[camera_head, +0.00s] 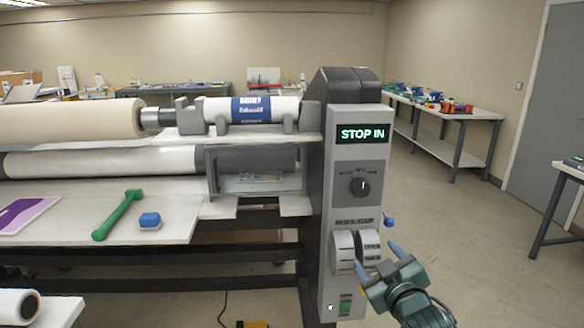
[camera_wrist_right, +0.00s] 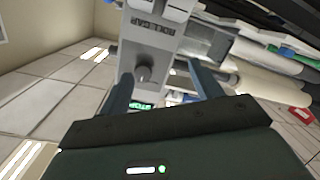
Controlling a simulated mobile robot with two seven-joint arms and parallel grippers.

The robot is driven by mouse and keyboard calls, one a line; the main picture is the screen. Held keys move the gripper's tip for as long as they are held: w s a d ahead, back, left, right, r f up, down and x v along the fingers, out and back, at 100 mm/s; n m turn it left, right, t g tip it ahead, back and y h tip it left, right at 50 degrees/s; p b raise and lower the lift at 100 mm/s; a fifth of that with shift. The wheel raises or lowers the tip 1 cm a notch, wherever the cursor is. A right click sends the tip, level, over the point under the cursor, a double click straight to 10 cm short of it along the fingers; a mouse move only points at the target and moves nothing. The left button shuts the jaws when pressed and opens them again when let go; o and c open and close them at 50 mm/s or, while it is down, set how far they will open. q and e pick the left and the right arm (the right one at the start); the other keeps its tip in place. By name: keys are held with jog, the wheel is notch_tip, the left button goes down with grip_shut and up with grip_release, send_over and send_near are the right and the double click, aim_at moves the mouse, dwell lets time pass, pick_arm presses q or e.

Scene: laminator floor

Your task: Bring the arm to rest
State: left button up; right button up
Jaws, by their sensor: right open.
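My right gripper (camera_head: 376,258) is open in the head view, with its two blue fingers apart and nothing between them. It is in front of the lower control panel of the laminator (camera_head: 356,215), beside the grey rocker switches (camera_head: 369,246). I cannot tell whether a finger touches the panel. The right wrist view shows the same open fingers (camera_wrist_right: 160,58) with the panel and its dark knob (camera_wrist_right: 144,74) beyond them. My left gripper is not in view.
The panel display (camera_head: 363,134) reads "STOP IN". Open floor (camera_head: 460,225) is at the right.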

jog(key=s+a+f+m+g+y, duration=0.1)
jog(key=s+a+f+m+g, duration=0.1)
jog(key=s+f, duration=1.1)
jog(key=s+a+f+m+g, duration=0.2)
jog(key=s+a+f+g, duration=0.1)
jog(key=s+f, duration=1)
jog(key=shift+s+g+y, duration=0.4)
jog(key=shift+s+g, duration=0.3)
jog(key=shift+s, duration=0.3)
jog(key=shift+a+f, duration=0.1)
